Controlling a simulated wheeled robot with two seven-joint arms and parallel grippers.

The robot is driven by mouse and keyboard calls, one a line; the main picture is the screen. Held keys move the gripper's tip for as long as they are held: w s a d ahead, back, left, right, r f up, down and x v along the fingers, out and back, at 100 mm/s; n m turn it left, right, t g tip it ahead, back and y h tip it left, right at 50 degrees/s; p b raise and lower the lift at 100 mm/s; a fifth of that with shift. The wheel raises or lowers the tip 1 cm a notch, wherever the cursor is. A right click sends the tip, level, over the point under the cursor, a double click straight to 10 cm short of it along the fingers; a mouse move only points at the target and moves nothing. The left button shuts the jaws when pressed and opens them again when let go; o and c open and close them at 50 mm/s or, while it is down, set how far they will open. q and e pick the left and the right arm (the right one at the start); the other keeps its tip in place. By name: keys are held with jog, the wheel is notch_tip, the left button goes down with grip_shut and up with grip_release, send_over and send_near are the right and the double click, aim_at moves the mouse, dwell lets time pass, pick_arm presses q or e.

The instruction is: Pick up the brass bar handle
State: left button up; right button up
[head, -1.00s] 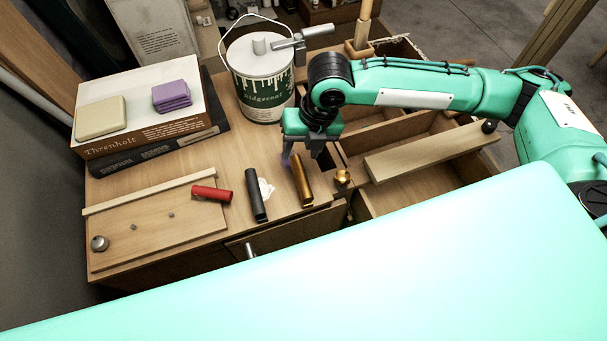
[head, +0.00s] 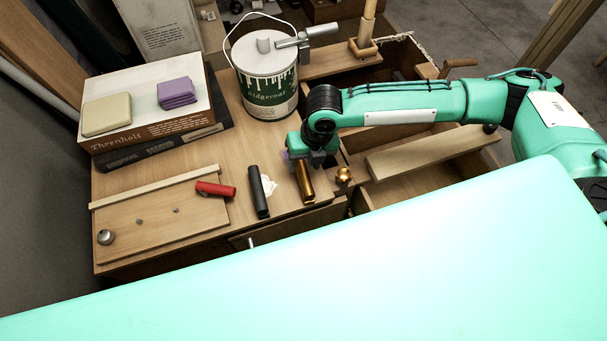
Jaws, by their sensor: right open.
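The brass bar handle (head: 306,184) is a gold-brown cylinder lying on the wooden bench top (head: 222,145), near its right front edge. My right gripper (head: 308,163) is open and pointed down at the far end of the brass bar handle, with its fingers around or just above that end. The palm hides part of the fingers, so I cannot tell whether they touch the bar. My left gripper is not in view.
A black cylinder (head: 258,192) and a red cylinder (head: 215,189) lie to the left. A round brass knob (head: 343,175) is close on the right. A paint can (head: 265,80) stands behind. Open drawer compartments (head: 405,180) lie to the right.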

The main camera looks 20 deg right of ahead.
aim_at(303, 168)
jog(key=shift+a+f+p, duration=0.25)
jog(key=shift+f, duration=0.7)
jog(key=shift+a+f+p, duration=0.2)
jog(key=shift+f, duration=0.75)
grip_shut()
